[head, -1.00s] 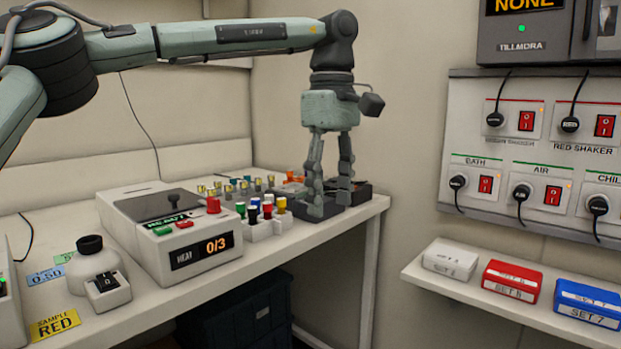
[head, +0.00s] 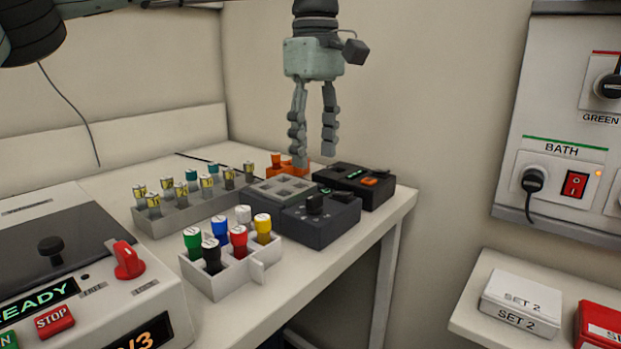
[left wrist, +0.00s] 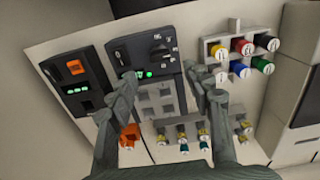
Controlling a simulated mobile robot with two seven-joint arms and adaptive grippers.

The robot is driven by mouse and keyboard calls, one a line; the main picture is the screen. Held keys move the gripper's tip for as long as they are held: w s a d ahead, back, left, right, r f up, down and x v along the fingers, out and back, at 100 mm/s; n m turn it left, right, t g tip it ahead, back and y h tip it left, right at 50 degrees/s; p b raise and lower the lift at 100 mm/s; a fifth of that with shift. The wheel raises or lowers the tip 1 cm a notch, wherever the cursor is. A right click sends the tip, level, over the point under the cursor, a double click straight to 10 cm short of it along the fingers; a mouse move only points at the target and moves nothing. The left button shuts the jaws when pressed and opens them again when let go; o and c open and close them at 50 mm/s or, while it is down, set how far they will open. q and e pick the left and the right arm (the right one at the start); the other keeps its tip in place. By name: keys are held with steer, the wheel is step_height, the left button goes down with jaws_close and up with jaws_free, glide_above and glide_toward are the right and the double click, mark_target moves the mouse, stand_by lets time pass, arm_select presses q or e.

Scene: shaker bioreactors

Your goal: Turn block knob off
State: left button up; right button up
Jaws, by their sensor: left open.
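The block unit is a dark box (head: 318,232) near the right end of the bench, with a grey grid of wells on its far side. Its black knob (head: 315,203) stands on the front part of the top. In the left wrist view the knob (left wrist: 160,53) shows beside small white marks, with a lit green display and a black switch on the same panel. My left gripper (head: 313,160) is open and empty, pointing down above the unit. In the left wrist view its fingers (left wrist: 160,75) are spread with the knob between and beyond their tips. My right gripper is not in view.
A second dark box (head: 378,198) with an orange switch stands close by. A white rack (head: 215,285) of coloured caps, a grey vial rack (head: 150,222) and an orange holder (head: 290,168) are near. A white machine (head: 165,300) with a red knob stands at left.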

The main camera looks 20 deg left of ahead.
mark_target(315, 196)
arm_select(q)
steer(key=shift+f, duration=0.3)
step_height(315, 196, down, 6)
steer(key=shift+s+r, duration=0.1)
steer(key=shift+f, duration=0.6)
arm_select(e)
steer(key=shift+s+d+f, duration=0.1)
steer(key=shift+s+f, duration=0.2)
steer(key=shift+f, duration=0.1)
arm_select(q)
jaws_close()
